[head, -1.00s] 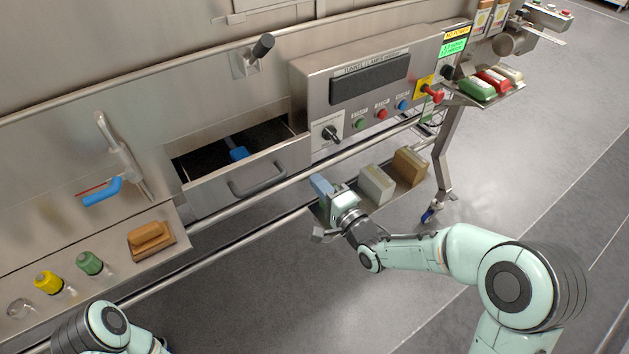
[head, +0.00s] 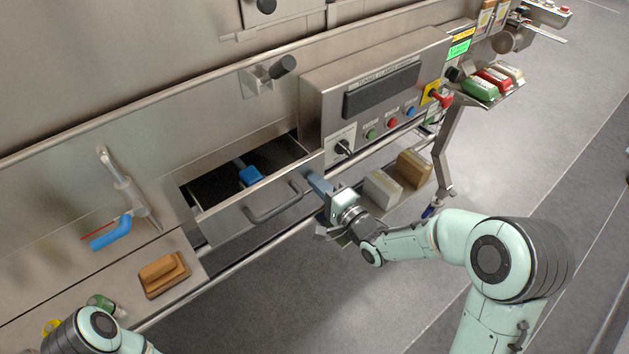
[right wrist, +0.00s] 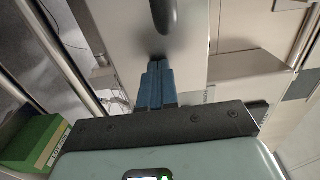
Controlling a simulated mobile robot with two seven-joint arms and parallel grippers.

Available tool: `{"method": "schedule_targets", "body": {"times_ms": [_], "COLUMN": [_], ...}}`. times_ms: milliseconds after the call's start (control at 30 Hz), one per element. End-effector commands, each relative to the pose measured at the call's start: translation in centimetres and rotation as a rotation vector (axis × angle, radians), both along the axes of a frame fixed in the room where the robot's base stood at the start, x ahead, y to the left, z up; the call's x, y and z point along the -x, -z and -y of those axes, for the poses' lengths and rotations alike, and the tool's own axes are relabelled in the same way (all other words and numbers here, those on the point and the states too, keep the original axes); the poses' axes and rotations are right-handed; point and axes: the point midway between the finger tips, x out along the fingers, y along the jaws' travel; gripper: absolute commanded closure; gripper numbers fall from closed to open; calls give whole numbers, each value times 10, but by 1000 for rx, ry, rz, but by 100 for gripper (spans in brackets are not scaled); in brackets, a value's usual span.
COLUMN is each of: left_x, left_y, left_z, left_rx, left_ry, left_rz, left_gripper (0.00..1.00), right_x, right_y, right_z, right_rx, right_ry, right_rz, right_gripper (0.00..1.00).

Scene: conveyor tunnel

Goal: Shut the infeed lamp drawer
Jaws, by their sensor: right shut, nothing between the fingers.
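The lamp drawer (head: 228,222) stands open below the control panel, with its grey front panel and bar handle (head: 275,207) facing out. A blue item (head: 250,176) lies inside its dark interior. My right gripper (head: 314,180) is shut and empty, with its blue fingertips at the right end of the drawer front. In the right wrist view the shut fingers (right wrist: 156,70) point at the pale front panel (right wrist: 125,35), just below the dark handle (right wrist: 163,14). I cannot tell whether they touch it. My left gripper is out of view; only part of that arm shows at lower left.
The control panel (head: 335,75) has a knob and coloured buttons. Two blocks (head: 384,188) sit on a low shelf beside my right gripper. A rail runs below the drawer. A brown block (head: 163,272) and a blue-handled tool (head: 112,232) are at left. Open floor lies in front.

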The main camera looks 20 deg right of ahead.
Motion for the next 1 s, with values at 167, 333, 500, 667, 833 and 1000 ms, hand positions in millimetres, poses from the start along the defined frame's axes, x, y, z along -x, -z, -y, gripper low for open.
{"method": "schedule_targets", "body": {"times_ms": [167, 333, 500, 667, 833, 1000], "left_x": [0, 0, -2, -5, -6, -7], "left_y": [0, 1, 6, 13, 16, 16], "left_z": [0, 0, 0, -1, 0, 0], "left_rx": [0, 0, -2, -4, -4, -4], "left_ry": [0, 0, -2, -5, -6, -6], "left_rz": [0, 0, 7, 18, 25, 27], "left_gripper": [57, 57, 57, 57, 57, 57], "right_x": [0, -1, -26, -62, -85, -91], "right_y": [0, 0, 2, 3, 2, 0], "right_z": [0, 0, -9, -22, -31, -33], "right_rx": [0, 0, 1, -1, 0, -2], "right_ry": [0, 0, -1, -1, 0, 1], "right_rz": [0, 0, 3, 2, 1, 0], "right_gripper": [100, 100, 100, 100, 100, 100]}}
